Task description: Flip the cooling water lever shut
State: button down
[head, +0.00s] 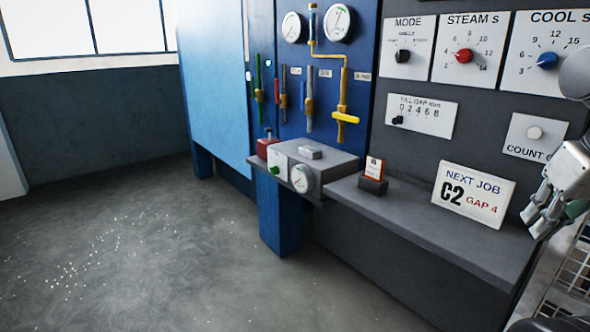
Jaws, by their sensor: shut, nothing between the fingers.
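On the blue panel (353,50), several thin vertical pipes run side by side, each with a small valve. The yellow pipe (343,85) at the right has a yellow lever (345,117) lying crosswise. A grey pipe (309,115) with a brass-coloured valve, a reddish pipe (283,85) and a green pipe (259,75) stand to its left; their handles look in line with the pipes. Small white labels (325,73) by the pipes are too small to read, so I cannot tell which lever is cooling water. My gripper (539,222) is shut and empty at the right edge, far from the valves.
A grey ledge (430,225) runs below the control panel, bearing a NEXT JOB sign (473,195) and a small card holder (373,184). A grey box (320,165) with a gauge juts out below the valves. The floor (140,240) at left is open, with white specks.

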aim_at(253, 96)
jog(key=i+j, duration=0.3)
jog(key=j, duration=0.15)
jog(key=i+j, duration=0.3)
jog(key=j, duration=0.15)
jog(key=i+j, duration=0.3)
jog(key=j, duration=0.15)
jog(key=i+j, duration=0.3)
jog(key=i+j+z, duration=0.1)
jog(key=i+j, duration=0.25)
jog(key=j, duration=0.2)
jog(key=i+j, duration=0.25)
jog(key=j, duration=0.25)
jog(key=i+j, duration=0.3)
jog(key=j, duration=0.15)
jog(key=i+j+u, duration=0.1)
jog(key=i+j, duration=0.15)
jog(key=j, duration=0.15)
jog(key=i+j+u, duration=0.1)
jog(key=i+j, duration=0.15)
jog(key=j, duration=0.15)
